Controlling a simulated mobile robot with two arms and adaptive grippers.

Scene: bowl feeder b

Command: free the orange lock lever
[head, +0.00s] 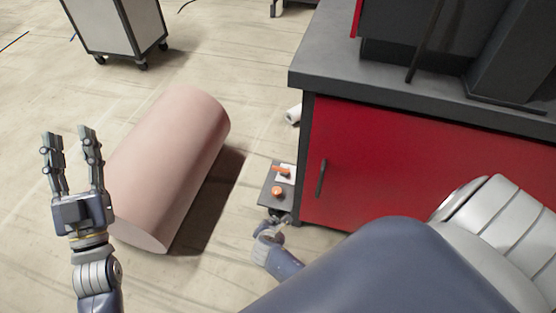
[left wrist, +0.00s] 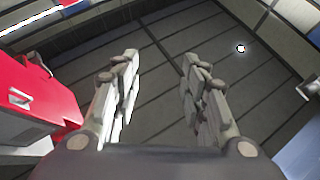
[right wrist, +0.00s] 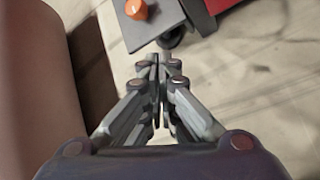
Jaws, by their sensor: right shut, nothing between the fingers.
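An orange lever (head: 281,170) lies on a white plate on a small grey panel (head: 268,184) beside the red cabinet. An orange knob (head: 278,191) sits on the same panel nearer to me; it also shows at the top of the right wrist view (right wrist: 136,9). My right gripper (right wrist: 160,62) is shut and empty, its fingertips below the panel's edge in that view, apart from the knob. My left gripper (head: 67,132) is open and empty at the left, far from the panel.
A large pink cylinder (head: 175,165) lies on the floor between my left gripper and the panel. The red cabinet (head: 420,170) with a dark top stands right of the panel. A small white cylinder (head: 293,114) is on the floor behind it. A grey wheeled cart (head: 115,25) stands at the back left.

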